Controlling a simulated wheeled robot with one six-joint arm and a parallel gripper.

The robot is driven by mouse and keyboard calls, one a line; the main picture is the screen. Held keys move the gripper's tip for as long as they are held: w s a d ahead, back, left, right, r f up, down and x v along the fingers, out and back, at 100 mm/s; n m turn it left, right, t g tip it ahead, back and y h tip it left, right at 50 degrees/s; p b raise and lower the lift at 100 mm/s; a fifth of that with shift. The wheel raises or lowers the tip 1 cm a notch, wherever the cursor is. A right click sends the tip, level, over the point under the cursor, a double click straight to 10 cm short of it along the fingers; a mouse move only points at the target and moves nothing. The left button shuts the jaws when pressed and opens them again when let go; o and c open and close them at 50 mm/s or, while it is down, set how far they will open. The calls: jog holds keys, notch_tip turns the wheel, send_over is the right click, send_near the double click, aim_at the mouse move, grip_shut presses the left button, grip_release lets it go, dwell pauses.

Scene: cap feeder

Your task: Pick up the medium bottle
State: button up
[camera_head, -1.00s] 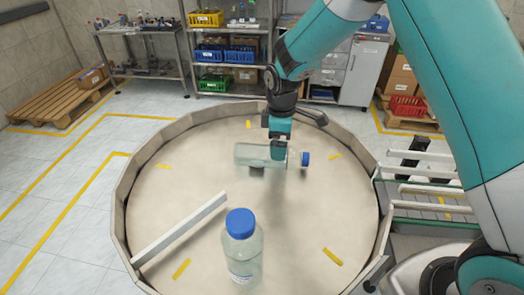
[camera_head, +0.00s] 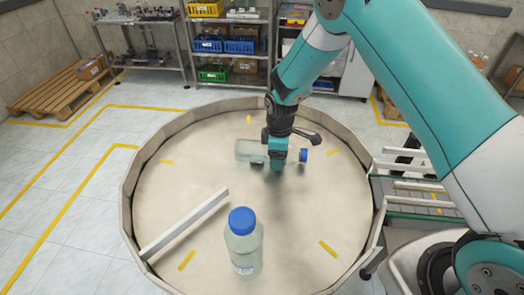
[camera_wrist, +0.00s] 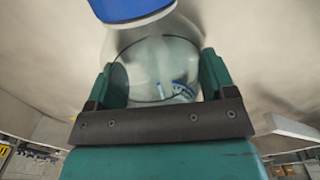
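A clear bottle with a blue cap (camera_head: 252,150) lies on its side on the round beige table (camera_head: 200,180), its cap to the right. My gripper (camera_head: 277,163) is down over this bottle, near its cap end. In the wrist view the gripper's two teal fingers (camera_wrist: 158,78) are on either side of the clear bottle (camera_wrist: 150,60), with its blue cap at the top edge. Whether the fingers press on it I cannot tell. A second clear bottle with a blue cap (camera_head: 243,248) stands upright nearer the camera. No label shows which is the medium one.
A pale bar (camera_head: 185,226) slants across the table's left front. A raised rim (camera_head: 130,200) rings the table. A conveyor with rails (camera_head: 405,185) adjoins it at the right. Shelves with coloured bins (camera_head: 226,46) and a wooden pallet (camera_head: 60,88) stand behind.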

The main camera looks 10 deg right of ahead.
jog(key=c, duration=0.7)
jog(key=shift+r, duration=0.1)
jog(key=shift+c, duration=1.1)
